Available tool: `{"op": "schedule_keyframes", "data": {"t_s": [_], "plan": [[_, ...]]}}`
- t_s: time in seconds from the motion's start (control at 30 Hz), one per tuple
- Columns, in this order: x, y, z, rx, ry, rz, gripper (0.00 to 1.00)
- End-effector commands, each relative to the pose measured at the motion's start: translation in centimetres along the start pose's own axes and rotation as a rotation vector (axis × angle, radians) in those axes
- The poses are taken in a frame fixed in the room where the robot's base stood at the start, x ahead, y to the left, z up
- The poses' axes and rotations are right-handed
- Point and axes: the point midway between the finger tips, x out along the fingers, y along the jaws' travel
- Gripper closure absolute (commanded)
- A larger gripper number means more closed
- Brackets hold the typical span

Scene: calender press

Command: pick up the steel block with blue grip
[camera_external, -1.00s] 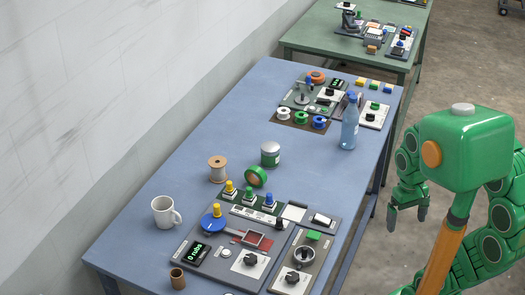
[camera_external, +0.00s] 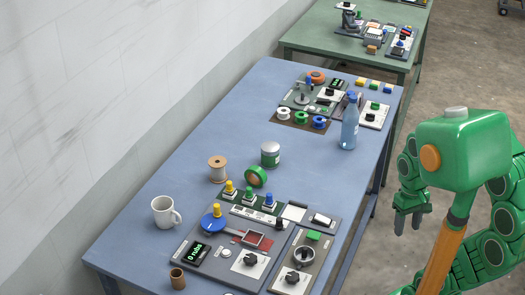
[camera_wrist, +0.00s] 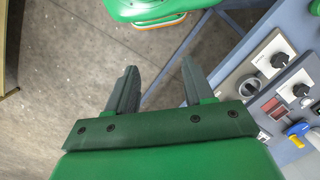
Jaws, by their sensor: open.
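The steel block with blue grip (camera_external: 268,202) stands upright at the right end of a row on the near panel, beside a green-gripped block (camera_external: 249,195) and a yellow-gripped one (camera_external: 229,188). Its steel base is small in this view. I cannot make it out in the wrist view. My gripper (camera_external: 408,224) is off the right side of the blue table, well apart from the block. In the wrist view my gripper (camera_wrist: 160,72) is open, with nothing between its fingers and floor behind them.
The table's right edge lies between gripper and panel.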

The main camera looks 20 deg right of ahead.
Motion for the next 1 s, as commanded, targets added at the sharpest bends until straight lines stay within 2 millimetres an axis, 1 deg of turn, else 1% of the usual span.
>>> {"op": "schedule_keyframes", "data": {"t_s": [0.07, 0.27, 0.4, 0.6, 0.8, 1.0], "plan": [[0.3, -1.2, -0.7, 0.001, -0.007, -0.041, 0.48], [0.8, -6.6, -3.9, 0.027, -0.023, -0.228, 0.48], [0.7, -10.4, -6.2, 0.071, -0.043, -0.369, 0.48], [0.1, -15.1, -9.8, 0.165, -0.081, -0.563, 0.48], [-0.9, -18.9, -13.7, 0.295, -0.131, -0.746, 0.48], [-1.6, -21.4, -18.1, 0.460, -0.191, -0.910, 0.48]]}}
